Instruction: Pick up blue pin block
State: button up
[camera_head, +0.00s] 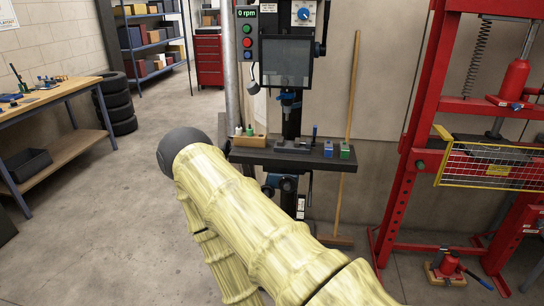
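A small blue block (328,149) sits on the right part of the dark drill press table (262,154). It looks like the blue pin block, but any pins are too small to make out. A green block (345,151) stands just right of it. My pale yellow arm crosses the lower middle of the view and ends in a dark rounded joint left of the table. My gripper is not visible, so I cannot tell whether it is open or holds anything.
A wooden holder with small bottles (249,138) is on the table's left, and a grey vise (292,146) is in its middle. A broom (347,130) leans behind. A red press frame (398,180) stands right. A workbench (60,92) and tyres (117,104) are left. Floor at left is clear.

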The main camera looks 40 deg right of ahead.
aim_at(328, 148)
jog(key=u, duration=0.1)
jog(key=i, duration=1.75)
jog(key=z, duration=1.6)
jog(key=i, duration=0.85)
jog(key=z, duration=0.85)
